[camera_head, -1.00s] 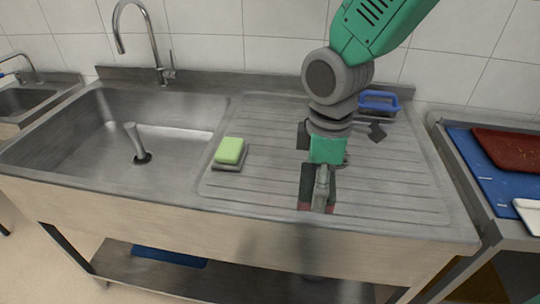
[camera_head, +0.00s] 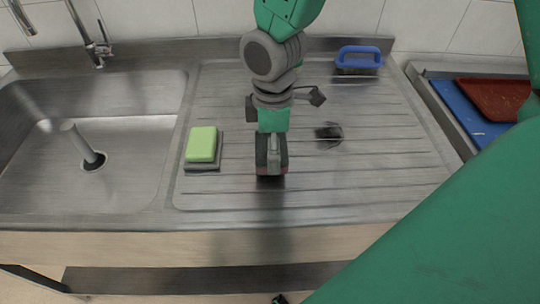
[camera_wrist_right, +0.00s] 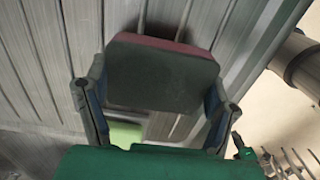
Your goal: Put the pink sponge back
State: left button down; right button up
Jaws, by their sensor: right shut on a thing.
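My right gripper (camera_head: 270,150) points down over the ribbed drainboard, to the right of the green sponge (camera_head: 201,144). It is shut on the pink sponge (camera_head: 271,178), which looks mostly dark with a thin pinkish edge. In the right wrist view the pink sponge (camera_wrist_right: 160,75) sits between both fingers, its dark grey face toward the camera and its pink edge at the top. Whether it touches the drainboard I cannot tell. The green sponge lies on a grey base and shows partly behind the gripper in the wrist view (camera_wrist_right: 125,133). My left gripper does not show.
The sink basin (camera_head: 90,130) with its upright drain pipe lies left. A dark round patch (camera_head: 328,134) lies right of the gripper. Blue and red boards (camera_head: 495,98) lie beyond the right edge.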

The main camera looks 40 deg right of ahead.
jog(key=f, duration=0.1)
jog(key=d, duration=0.1)
jog(key=f, duration=0.1)
jog(key=shift+s+d+f, duration=0.15)
jog(key=shift+s+f, duration=0.15)
jog(key=shift+f, duration=0.05)
jog(key=shift+d+f, duration=0.15)
jog(key=shift+f, duration=0.1)
jog(key=o, duration=1.3)
jog(key=shift+a, duration=0.35)
jog(key=shift+w+a+r, duration=0.1)
jog(key=shift+w+a, duration=0.05)
jog(key=shift+a, duration=0.25)
jog(key=r, duration=0.7)
jog(key=r+p, duration=0.1)
jog(key=r, duration=0.2)
jog(key=shift+d+r, duration=0.35)
jog(key=shift+r, duration=0.05)
jog(key=shift+a+r, duration=0.2)
jog(key=shift+r, duration=0.4)
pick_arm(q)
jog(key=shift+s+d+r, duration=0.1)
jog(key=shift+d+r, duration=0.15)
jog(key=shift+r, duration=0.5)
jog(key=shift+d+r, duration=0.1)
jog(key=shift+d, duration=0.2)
pick_arm(e)
jog(key=shift+d, duration=0.4)
